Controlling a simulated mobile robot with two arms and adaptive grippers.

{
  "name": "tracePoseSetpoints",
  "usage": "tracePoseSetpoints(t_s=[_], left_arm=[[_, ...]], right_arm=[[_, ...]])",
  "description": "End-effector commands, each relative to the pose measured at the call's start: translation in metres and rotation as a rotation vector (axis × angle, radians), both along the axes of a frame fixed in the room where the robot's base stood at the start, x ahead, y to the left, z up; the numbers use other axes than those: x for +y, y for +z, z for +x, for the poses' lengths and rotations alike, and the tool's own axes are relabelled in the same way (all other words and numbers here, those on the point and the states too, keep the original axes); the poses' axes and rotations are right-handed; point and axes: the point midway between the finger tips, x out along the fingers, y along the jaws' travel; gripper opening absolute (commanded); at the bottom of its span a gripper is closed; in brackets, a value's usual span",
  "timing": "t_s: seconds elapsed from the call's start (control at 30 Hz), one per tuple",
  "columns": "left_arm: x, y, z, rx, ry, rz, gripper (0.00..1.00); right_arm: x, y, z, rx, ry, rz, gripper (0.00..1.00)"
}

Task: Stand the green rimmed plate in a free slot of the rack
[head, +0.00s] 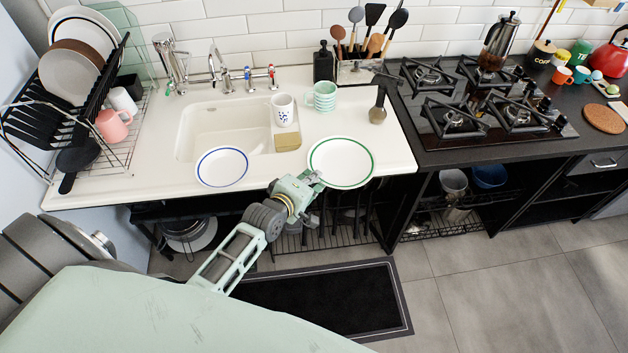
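The green rimmed plate (341,160) lies flat on the white counter, right of the sink near the front edge. My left gripper (317,181) is at the plate's front-left rim. Its fingers are small and overlap the rim from this angle, so I cannot tell whether they are open or shut on it. The dish rack (45,122) stands at the far left, with black slots. Several white and brown plates (70,76) stand upright in its rear part; the slots towards the front look empty. My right gripper is out of view.
A blue rimmed plate (222,167) lies at the sink's front edge. A spotted mug (283,110), a sponge (288,141) and a green striped mug (322,96) are behind. A pink mug (113,125) stands under the rack. The faucet (218,68) rises behind the sink.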

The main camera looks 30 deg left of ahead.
Motion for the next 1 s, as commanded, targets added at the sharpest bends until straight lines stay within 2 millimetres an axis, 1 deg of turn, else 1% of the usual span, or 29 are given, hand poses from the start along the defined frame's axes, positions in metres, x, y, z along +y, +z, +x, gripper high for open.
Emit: tracePoseSetpoints(t_s=[0.03, 0.1, 0.27, 0.57, 0.67, 0.73, 0.77, 0.83, 1.0], left_arm=[[0.0, 0.002, 0.0, -0.002, 0.0, 0.0, 0.0], [0.0, -0.001, -0.001, 0.004, -0.001, 0.001, 0.09], [0.0, -0.001, -0.001, 0.003, 0.0, 0.0, 0.23], [0.0, -0.001, -0.001, 0.003, 0.0, 0.0, 0.23], [0.0, -0.005, -0.001, 0.003, 0.0, 0.0, 0.23], [0.0, -0.01, -0.001, 0.002, -0.001, 0.0, 0.23], [0.0, -0.005, -0.006, 0.004, 0.0, -0.001, 0.23], [0.001, 0.0, -0.018, 0.005, 0.001, -0.002, 0.23], [0.004, 0.01, -0.044, 0.003, 0.0, -0.002, 0.23]], right_arm=[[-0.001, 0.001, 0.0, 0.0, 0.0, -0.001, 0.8], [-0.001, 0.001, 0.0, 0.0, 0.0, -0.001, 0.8], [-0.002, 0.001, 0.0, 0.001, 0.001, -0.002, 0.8], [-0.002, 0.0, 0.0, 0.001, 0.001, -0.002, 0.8], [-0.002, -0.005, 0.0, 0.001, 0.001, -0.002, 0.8], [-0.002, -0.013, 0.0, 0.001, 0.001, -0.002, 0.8], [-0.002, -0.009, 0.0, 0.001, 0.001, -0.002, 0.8], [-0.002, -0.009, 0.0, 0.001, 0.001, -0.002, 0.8], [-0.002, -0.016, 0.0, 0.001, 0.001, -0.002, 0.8]])
